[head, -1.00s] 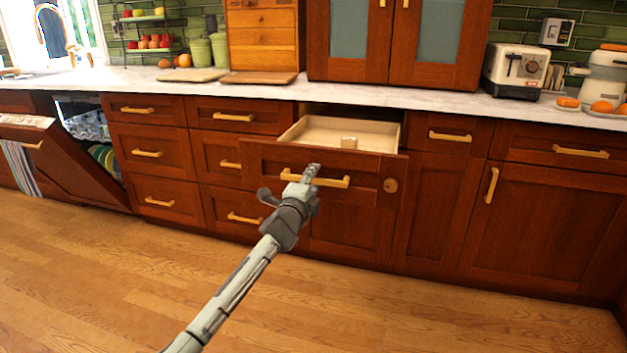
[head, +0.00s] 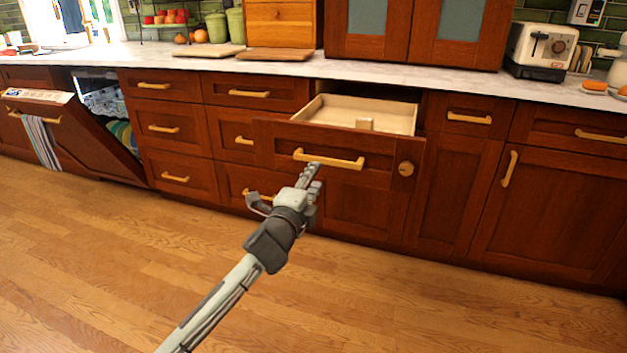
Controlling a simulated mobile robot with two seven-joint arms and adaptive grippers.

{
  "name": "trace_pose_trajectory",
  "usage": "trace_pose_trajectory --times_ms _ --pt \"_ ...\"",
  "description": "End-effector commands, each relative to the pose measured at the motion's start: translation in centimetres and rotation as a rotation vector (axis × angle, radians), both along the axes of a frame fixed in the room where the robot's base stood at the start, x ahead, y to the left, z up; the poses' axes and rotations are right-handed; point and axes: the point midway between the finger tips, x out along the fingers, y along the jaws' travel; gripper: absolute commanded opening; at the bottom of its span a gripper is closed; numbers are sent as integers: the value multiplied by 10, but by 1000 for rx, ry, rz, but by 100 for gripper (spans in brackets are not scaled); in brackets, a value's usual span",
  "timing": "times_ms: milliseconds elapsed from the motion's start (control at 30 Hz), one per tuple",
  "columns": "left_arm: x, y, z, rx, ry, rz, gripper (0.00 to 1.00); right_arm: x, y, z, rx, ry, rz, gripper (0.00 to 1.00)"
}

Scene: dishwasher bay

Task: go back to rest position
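My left gripper (head: 283,190) is in front of the pulled-out drawer (head: 230,140), just below its brass handle (head: 328,159). Its fingers look spread, with nothing seen between them. One fingertip overlaps the handle's lower edge in the picture; whether it touches cannot be told. My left arm comes up from the bottom left. My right gripper is not in view.
The dishwasher door (head: 95,145) hangs partly open at left, with a striped towel (head: 40,143) on it. The marble counter (head: 390,76) runs behind, holding a toaster (head: 540,48). The wooden floor (head: 400,300) in front is clear.

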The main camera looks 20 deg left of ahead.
Motion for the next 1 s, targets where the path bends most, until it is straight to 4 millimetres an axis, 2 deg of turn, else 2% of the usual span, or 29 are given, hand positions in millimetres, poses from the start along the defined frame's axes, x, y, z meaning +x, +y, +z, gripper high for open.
trace_pose_trajectory --times_ms 300,367,467,567,600,667,700,767,800,867,900,1000 --pt "-1 1 -4 -9 8 4 34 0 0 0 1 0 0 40" --pt "-5 4 -15 -37 34 15 34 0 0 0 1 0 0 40" --pt "-20 14 -54 -138 125 60 34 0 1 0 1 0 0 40" --pt "-50 29 -114 -298 266 145 34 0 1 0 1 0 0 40" --pt "-66 35 -140 -368 328 188 34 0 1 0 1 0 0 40" --pt "-92 44 -177 -471 419 257 34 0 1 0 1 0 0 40" --pt "-111 49 -201 -536 476 306 34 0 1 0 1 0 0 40" --pt "-142 55 -235 -630 561 384 34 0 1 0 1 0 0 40" --pt "-164 58 -257 -690 615 439 34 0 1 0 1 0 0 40" --pt "-199 62 -287 -777 694 525 34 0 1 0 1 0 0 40" --pt "-224 64 -305 -829 743 585 34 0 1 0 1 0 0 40" --pt "-283 67 -342 -946 852 732 34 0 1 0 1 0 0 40"
